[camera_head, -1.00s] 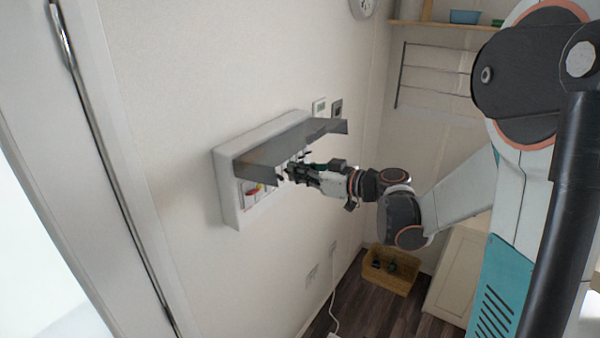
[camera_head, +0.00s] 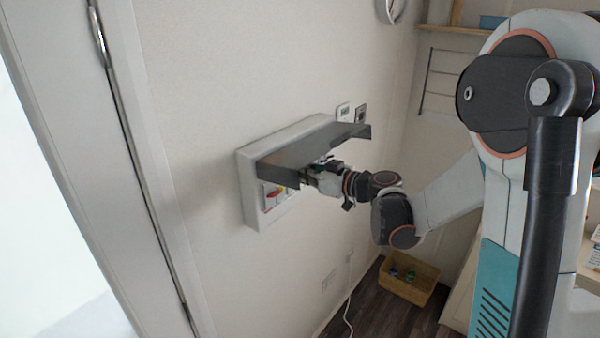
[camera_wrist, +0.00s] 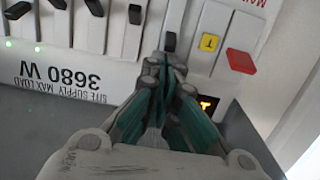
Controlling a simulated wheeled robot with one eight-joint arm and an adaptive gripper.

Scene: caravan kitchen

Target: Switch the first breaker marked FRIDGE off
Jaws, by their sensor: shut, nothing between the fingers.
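The white breaker box (camera_head: 248,190) hangs on the wall, its dark tinted cover (camera_head: 315,150) raised. In the wrist view, the panel appears upside down, with a row of black breaker toggles, including one at the left (camera_wrist: 95,7) and one farther right (camera_wrist: 135,14). No FRIDGE marking is readable. My gripper (camera_wrist: 165,62) is shut and empty, with its tips just beside or against a black toggle (camera_wrist: 170,41); I cannot tell whether they touch. In the head view, my gripper (camera_head: 308,174) is under the cover, its tips partly hidden.
Right of that toggle are a yellow T button (camera_wrist: 210,42) and a red switch (camera_wrist: 240,61). Small wall panels (camera_head: 343,111) are beyond the box. A basket (camera_head: 408,283) stands on the floor. A door frame (camera_head: 140,150) is at left.

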